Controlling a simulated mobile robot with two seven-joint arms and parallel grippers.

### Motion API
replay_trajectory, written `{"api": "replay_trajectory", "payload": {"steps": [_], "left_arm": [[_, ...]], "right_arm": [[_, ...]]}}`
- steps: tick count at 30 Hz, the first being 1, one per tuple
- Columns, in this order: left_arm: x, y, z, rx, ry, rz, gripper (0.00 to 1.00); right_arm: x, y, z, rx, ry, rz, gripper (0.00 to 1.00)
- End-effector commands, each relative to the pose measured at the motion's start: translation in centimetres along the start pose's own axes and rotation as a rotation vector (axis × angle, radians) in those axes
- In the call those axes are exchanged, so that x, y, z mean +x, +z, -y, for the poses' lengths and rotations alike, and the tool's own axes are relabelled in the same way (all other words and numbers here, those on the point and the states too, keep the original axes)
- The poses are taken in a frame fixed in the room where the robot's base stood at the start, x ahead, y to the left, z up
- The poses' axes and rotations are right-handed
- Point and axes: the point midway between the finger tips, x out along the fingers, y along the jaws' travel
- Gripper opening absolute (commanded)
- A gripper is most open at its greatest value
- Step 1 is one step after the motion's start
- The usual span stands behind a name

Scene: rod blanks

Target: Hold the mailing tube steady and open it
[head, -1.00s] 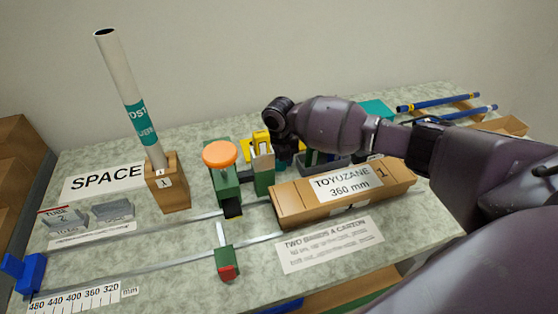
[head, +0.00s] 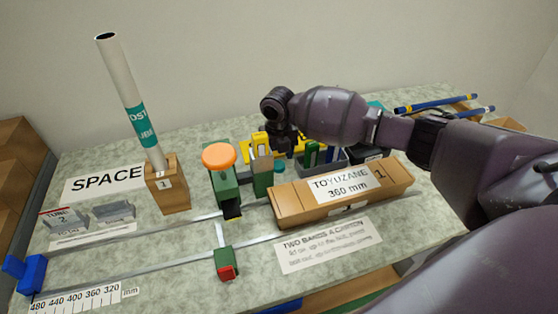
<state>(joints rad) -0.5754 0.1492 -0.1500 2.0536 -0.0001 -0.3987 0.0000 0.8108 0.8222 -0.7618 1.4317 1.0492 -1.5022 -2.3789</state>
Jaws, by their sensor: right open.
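The white mailing tube (head: 119,75) with a teal label stands tilted to the left in a wooden block (head: 168,188) marked 1. Its upper end is dark and looks open; its lower end is hidden in the block. My right gripper (head: 285,150) is open behind the carton, well to the right of the tube and not touching it. Its fingertips are hard to make out against the things behind. My left gripper is not in view.
A long brown carton (head: 290,208) labelled TOYUZANE 360 mm lies at centre right. A green clamp with an orange knob (head: 219,156) stands on rails (head: 130,237). Small grey holders (head: 112,212) sit at left. Blue rods (head: 436,103) lie at back right.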

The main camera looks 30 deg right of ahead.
Motion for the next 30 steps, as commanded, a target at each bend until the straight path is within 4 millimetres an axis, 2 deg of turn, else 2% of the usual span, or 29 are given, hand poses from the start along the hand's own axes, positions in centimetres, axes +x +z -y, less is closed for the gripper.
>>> {"api": "replay_trajectory", "payload": {"steps": [1, 3, 12, 25, 28, 30], "left_arm": [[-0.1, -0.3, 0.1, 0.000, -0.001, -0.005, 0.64], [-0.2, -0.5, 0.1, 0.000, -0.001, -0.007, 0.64], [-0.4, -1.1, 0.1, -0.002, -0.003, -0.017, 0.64], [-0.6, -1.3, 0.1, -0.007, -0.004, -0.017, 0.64], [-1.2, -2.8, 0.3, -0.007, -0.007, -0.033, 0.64], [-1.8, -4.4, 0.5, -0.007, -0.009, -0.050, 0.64]], "right_arm": [[-1.5, 0.1, 0.0, -0.002, 0.001, 0.006, 0.52], [-2.9, 0.1, 0.0, -0.002, 0.001, 0.007, 0.52], [-7.5, 0.1, -0.1, -0.002, 0.001, 0.003, 0.52], [-9.5, 0.0, -0.1, -0.001, 0.001, 0.006, 0.52], [-11.9, 0.1, -0.1, -0.001, 0.005, 0.028, 0.52], [-14.5, 0.2, -0.1, -0.001, 0.009, 0.049, 0.52]]}}
